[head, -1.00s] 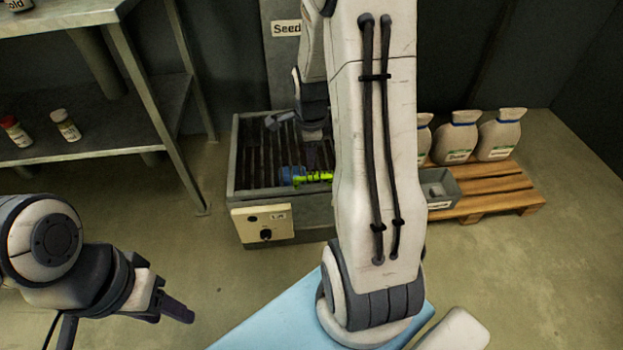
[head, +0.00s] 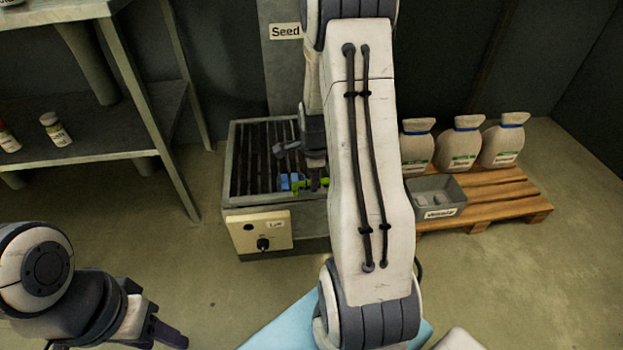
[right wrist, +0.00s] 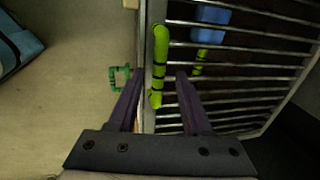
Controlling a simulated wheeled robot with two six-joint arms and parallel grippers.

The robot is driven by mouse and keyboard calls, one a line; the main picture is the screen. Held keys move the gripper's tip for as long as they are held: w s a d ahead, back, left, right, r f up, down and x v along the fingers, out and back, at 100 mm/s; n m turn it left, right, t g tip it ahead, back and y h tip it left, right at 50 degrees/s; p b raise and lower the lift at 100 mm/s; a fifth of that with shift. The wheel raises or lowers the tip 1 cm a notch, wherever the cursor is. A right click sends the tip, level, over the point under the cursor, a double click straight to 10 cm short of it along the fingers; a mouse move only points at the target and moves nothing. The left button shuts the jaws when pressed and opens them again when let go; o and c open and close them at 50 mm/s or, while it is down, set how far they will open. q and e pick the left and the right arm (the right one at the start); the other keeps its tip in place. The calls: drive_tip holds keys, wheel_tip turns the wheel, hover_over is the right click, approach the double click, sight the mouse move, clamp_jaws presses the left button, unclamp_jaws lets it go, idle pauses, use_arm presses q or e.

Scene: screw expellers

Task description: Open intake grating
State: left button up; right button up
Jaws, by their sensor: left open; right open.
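The intake grating (head: 262,152) is a set of dark bars in a grey metal frame, low on the floor under the Seed sign. It looks shut. In the right wrist view the grating (right wrist: 235,88) fills the right side, with a bright green handle (right wrist: 158,66) along its edge. The handle (head: 312,182) shows partly in the head view. My right gripper (right wrist: 157,80) is open, its two fingers on either side of the handle's lower end; whether they touch it is unclear. My left gripper (head: 172,335) is open and empty at the lower left, far from the grating.
A blue block (right wrist: 210,22) lies at the grating. A control box (head: 258,232) with a black knob is on the front. A pallet (head: 490,195) with sacks and a grey bin (head: 437,197) stands right. A metal shelf (head: 90,145) stands left. A green object (right wrist: 118,78) lies beside the frame.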

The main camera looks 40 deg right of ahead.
clamp_jaws()
drive_tip(key=shift+w+r, duration=0.15)
drive_tip(key=shift+w, duration=0.05)
idle(1.1)
